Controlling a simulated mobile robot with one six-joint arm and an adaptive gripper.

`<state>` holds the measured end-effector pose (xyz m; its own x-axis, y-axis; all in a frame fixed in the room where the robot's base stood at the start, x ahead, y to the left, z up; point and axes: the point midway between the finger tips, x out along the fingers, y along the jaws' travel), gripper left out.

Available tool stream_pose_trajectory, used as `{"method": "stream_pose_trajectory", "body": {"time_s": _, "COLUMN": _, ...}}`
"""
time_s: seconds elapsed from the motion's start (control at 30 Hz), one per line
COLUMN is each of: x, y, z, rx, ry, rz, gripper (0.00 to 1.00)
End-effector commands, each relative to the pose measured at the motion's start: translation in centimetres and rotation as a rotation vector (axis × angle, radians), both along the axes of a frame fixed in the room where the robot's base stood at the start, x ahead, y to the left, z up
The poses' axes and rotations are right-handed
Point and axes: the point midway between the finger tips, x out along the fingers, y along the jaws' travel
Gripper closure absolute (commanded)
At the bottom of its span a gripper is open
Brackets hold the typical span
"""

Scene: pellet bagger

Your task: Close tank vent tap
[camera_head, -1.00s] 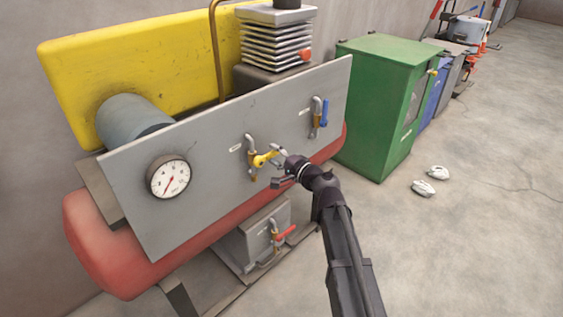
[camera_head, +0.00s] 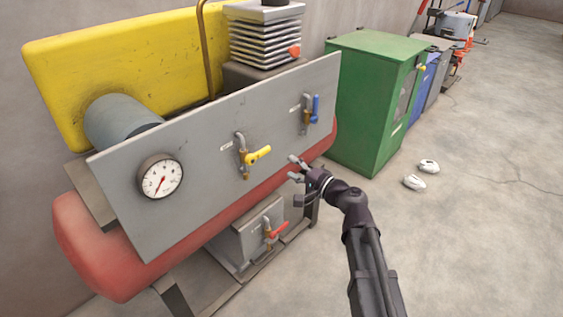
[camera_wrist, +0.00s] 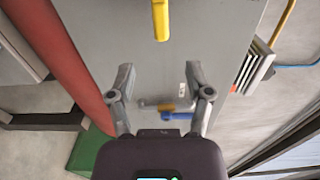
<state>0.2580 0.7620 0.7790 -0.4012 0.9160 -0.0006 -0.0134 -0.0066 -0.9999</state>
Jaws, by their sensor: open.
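Three lever taps show in the head view; their labels are too small to read, so I cannot tell which is the tank vent tap. The yellow-handled tap (camera_head: 257,156) is mid-panel, its lever pointing right across its pipe. The blue-handled tap (camera_head: 315,109) is farther right, its lever roughly in line with its pipe. The red-handled tap (camera_head: 277,230) is on the lower box, its lever slanting sideways. My gripper (camera_head: 294,168) is open and empty, right of the yellow lever and apart from it. In the wrist view, the yellow lever (camera_wrist: 160,20) is beyond the fingertips (camera_wrist: 160,78); the blue lever (camera_wrist: 177,116) shows between the fingers.
The grey panel (camera_head: 205,170) carries a gauge (camera_head: 160,177) at left and stands before a red tank (camera_head: 95,250). A green cabinet (camera_head: 365,105) stands to the right. Two small white objects (camera_head: 420,175) lie on the otherwise open floor.

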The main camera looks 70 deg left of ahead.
Motion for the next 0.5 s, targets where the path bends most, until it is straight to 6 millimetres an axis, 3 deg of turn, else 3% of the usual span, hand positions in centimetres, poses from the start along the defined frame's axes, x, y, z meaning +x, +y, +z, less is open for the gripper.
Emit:
{"method": "stream_pose_trajectory", "body": {"time_s": 0.2, "x": 0.59, "y": -1.42, "z": 0.0, "rx": 0.0, "ry": 0.0, "rz": 0.0, "gripper": 0.34}}
{"method": "stream_pose_trajectory", "body": {"time_s": 0.5, "x": 0.69, "y": -1.53, "z": 0.0, "rx": 0.0, "ry": 0.0, "rz": 0.001, "gripper": 0.34}}
